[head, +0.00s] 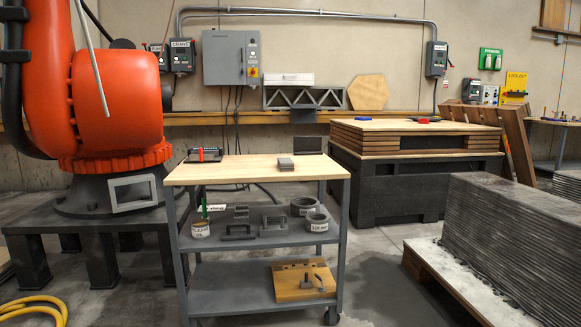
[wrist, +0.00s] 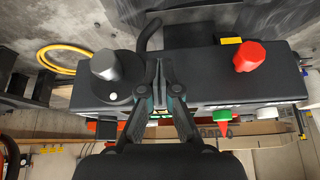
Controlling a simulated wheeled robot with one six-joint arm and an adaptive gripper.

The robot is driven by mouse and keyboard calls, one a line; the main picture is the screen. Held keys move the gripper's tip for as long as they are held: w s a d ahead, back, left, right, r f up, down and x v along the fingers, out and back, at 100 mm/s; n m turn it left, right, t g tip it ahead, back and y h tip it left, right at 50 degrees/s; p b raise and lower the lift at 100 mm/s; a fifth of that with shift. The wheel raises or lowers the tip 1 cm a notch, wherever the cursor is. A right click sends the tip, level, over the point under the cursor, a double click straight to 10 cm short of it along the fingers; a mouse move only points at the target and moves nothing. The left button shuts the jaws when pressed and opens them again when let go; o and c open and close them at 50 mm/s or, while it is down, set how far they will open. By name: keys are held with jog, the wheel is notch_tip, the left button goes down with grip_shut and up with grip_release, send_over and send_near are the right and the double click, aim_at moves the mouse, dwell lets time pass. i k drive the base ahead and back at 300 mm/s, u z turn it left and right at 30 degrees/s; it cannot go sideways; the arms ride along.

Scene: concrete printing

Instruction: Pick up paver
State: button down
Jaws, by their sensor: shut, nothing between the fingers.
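A small grey block that looks like the paver (head: 286,163) lies flat on the light wooden top of a grey metal cart (head: 232,172) in the head view. It seems to be a short stack or a block with a line across its side; I cannot tell which. My gripper (wrist: 160,72) shows only in the wrist view, with its dark fingers together and nothing held. The paver cannot be made out in the wrist view, and my gripper is away from it.
Lower shelves hold moulds, pots and a wooden block (head: 303,282). An orange robot arm (head: 115,105) stands left; a layered concrete wall (head: 515,235) stands right.

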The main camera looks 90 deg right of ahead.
aim_at(286, 165)
jog(key=z, duration=2.15)
jog(key=i, duration=2.05)
jog(key=z, duration=2.35)
